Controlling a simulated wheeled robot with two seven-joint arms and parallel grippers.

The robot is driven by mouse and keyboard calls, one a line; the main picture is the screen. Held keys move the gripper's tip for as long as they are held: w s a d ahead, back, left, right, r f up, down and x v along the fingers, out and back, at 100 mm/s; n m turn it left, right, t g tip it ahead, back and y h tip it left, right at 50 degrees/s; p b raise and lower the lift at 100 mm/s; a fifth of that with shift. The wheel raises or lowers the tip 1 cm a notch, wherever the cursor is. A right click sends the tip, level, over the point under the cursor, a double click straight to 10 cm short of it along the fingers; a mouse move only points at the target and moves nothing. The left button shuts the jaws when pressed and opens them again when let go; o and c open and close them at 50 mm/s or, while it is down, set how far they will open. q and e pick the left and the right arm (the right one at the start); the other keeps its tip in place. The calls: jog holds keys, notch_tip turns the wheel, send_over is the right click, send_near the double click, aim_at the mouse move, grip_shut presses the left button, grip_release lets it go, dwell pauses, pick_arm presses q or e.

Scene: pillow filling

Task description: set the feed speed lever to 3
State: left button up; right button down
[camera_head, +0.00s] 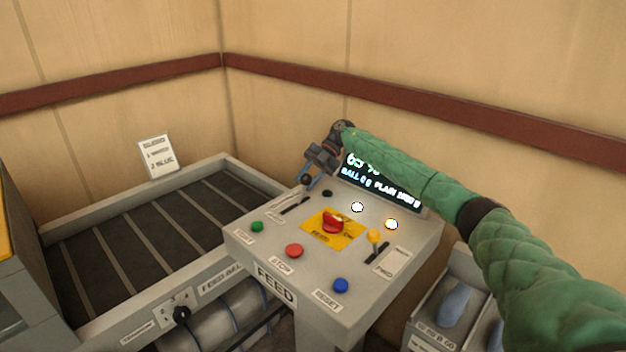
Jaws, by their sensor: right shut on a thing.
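The grey control console (262,246) stands in the middle, with a large FEED label on its front. A black-knobbed lever (305,180) rises at the far end of a dark slot (294,205) on the console's left side. I take it as the feed speed lever; its scale marks are too small to read. My right gripper (309,179) reaches over from the right and is shut on this lever's knob, its blue fingers partly hiding it. My left gripper is not in view.
The console carries a red knob (333,222) on a yellow plate, green (257,227), red (294,251) and blue (340,285) buttons, and a yellow-knobbed lever (374,236). My right arm partly covers the lit display (376,187). A ribbed belt (120,236) lies left.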

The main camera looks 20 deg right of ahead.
jog(key=shift+w+d+f, duration=0.1)
jog(key=shift+d+f, duration=0.05)
jog(key=shift+d, duration=0.15)
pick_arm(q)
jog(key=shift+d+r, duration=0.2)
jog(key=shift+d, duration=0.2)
pick_arm(e)
jog(key=c, duration=1.1)
grip_release()
jog(key=shift+o, duration=0.2)
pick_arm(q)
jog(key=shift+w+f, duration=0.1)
pick_arm(e)
jog(key=shift+w+d, duration=0.1)
jog(key=shift+d, duration=0.1)
pick_arm(q)
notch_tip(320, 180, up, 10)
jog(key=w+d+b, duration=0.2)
jog(key=b, duration=0.1)
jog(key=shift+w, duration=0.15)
pick_arm(e)
jog(key=v, duration=0.7)
jog(key=shift+d, duration=0.15)
